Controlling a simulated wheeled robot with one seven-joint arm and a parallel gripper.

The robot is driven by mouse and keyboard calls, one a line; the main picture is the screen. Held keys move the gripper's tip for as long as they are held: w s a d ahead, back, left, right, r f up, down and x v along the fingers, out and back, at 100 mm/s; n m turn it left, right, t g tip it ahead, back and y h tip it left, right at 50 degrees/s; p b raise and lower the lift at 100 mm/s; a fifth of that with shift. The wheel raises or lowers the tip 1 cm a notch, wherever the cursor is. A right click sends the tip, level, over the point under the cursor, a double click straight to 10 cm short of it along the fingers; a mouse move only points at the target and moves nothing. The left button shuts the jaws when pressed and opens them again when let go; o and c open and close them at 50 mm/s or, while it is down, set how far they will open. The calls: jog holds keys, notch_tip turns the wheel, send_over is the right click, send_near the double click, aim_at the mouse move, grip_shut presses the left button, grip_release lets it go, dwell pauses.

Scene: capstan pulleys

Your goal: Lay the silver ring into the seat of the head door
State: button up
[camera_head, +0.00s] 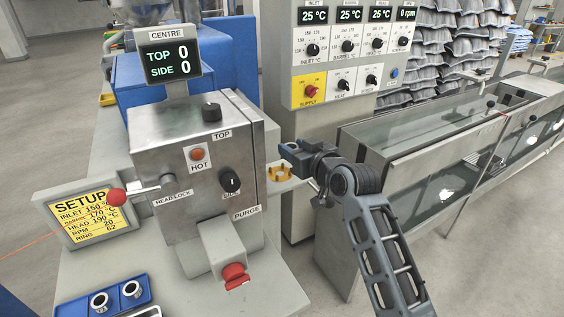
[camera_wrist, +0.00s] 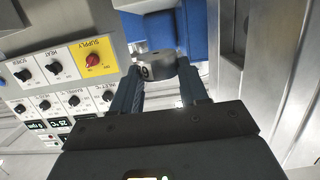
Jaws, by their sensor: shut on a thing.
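My gripper (camera_wrist: 160,72) is shut on the silver ring (camera_wrist: 153,67), a short metal cylinder held between the two blue fingertips. In the head view my gripper (camera_head: 291,149) hangs just right of the steel head (camera_head: 190,160), apart from it; the ring cannot be made out there. The head's right side has an upright plate with a dark seam (camera_head: 256,145), which may be the head door. The seat does not show in the head view. In the wrist view a steel panel (camera_wrist: 228,45) stands right of the ring, and the ring is clear of it.
A brass-coloured ring-like part (camera_head: 279,173) sits below my gripper. The head-lock lever with a red knob (camera_head: 117,197) sticks out left. A blue tray (camera_head: 75,311) holds two rings at front left. The control cabinet (camera_head: 300,117) and water trough (camera_head: 400,150) stand right.

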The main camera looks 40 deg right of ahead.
send_over(283, 177)
notch_tip(283, 177, down, 3)
jog(key=shift+r, duration=0.15)
notch_tip(283, 177, down, 4)
jog(key=shift+w+f+p, duration=0.1)
jog(key=shift+p, duration=0.25)
jog(key=shift+f+b, duration=0.4)
jog(key=shift+f, duration=0.2)
jog(key=o, duration=1.2)
